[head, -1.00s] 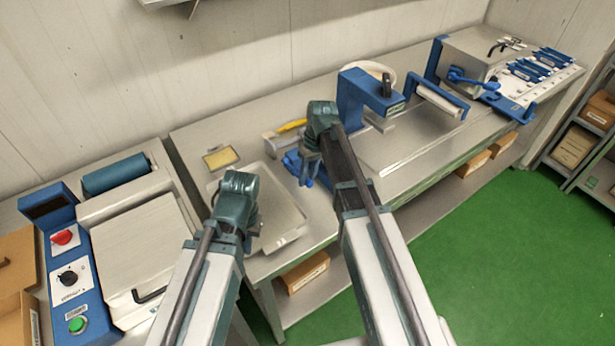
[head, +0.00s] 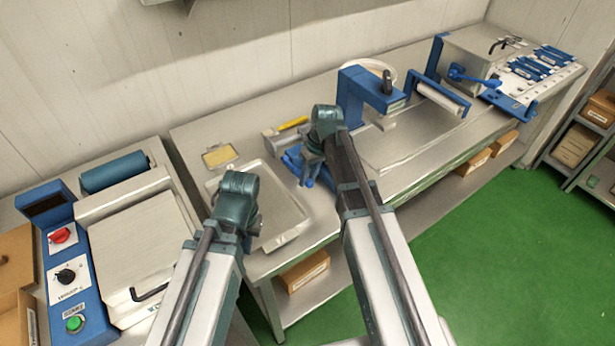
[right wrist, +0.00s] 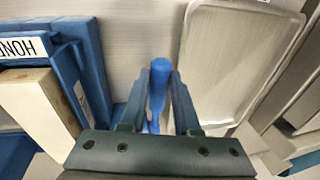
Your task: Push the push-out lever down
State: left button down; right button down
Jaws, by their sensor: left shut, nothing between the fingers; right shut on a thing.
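The blue push-out lever (right wrist: 159,82) stands between the fingers of my right gripper (right wrist: 161,100) in the right wrist view. The gripper is shut on it, with the rounded blue tip showing past the fingers. In the head view my right gripper (head: 309,172) is at the blue frame (head: 292,156) beside the tray, and it hides most of the lever. My left gripper (head: 253,226) is over the metal tray (head: 290,222), apart from the lever. It is shut and empty, its fingertips mostly hidden.
A blue press-like stand (head: 352,100) is just behind my right gripper. A yellow-handled tool (head: 292,123) and a small yellow dish (head: 219,157) lie at the back. A machine with a control panel (head: 68,262) is at the left.

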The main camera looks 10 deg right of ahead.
pick_arm(q)
jog(key=shift+f, duration=0.6)
pick_arm(e)
jog(key=shift+s+f+t, duration=0.2)
jog(key=shift+f+t, duration=0.2)
jog(key=shift+f, duration=0.05)
jog(key=shift+w, duration=0.1)
jog(key=c, duration=0.6)
grip_release()
pick_arm(q)
jog(key=shift+r, duration=0.2)
pick_arm(e)
jog(key=shift+r, duration=0.15)
pick_arm(q)
notch_tip(320, 180, up, 13)
jog(key=p, duration=1.3)
pick_arm(e)
jog(key=v, duration=1.3)
jog(key=shift+d+r, duration=0.25)
jog(key=shift+d, duration=0.05)
